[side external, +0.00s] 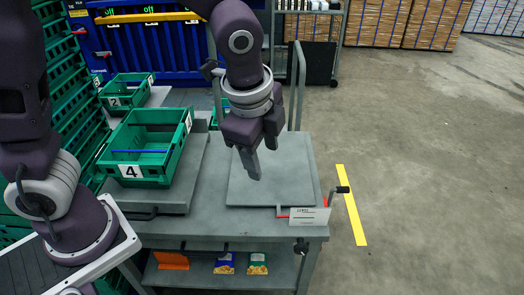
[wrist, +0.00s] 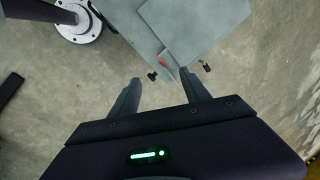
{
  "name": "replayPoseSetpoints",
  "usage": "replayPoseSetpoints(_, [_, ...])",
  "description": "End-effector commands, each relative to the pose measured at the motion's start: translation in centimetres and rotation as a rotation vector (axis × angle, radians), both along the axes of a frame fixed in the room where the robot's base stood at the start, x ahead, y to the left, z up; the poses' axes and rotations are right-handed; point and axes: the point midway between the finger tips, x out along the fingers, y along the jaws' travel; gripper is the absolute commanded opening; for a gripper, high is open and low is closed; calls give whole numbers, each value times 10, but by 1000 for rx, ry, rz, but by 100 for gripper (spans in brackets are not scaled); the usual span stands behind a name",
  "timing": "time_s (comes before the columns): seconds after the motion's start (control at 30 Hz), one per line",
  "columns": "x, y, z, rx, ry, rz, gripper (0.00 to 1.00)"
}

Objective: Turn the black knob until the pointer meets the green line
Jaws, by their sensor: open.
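In the side external view a black knob (side external: 342,190) sits on the end of a crank at the table's right front corner. Another black knob (side external: 300,247) is under the table's front edge. A white label plate (side external: 309,216) is by the crank, with a red pointer (side external: 284,212) at its left; the green line is too small to make out. My gripper (side external: 252,166) is open and empty above the grey plate, behind and left of the crank. In the wrist view my gripper (wrist: 160,77) shows spread fingers, with two small black knobs and a red mark (wrist: 163,62) beyond them.
The grey plate (side external: 236,192) lies bare on the work table (side external: 235,225). A green crate marked 4 (side external: 123,172) stands to the left, with another green crate behind. A curved metal rail (side external: 301,80) rises behind the plate. Floor right of the table is clear.

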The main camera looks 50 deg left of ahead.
Motion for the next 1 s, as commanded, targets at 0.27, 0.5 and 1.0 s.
replayPoseSetpoints(0.27, [-1, 1, 1, -4, -1, 7, 54])
replayPoseSetpoints(0.5, [36, -37, -83, 117, 132, -474, 54])
replayPoseSetpoints(1.0, [47, -89, -242, 74, 262, -1108, 54])
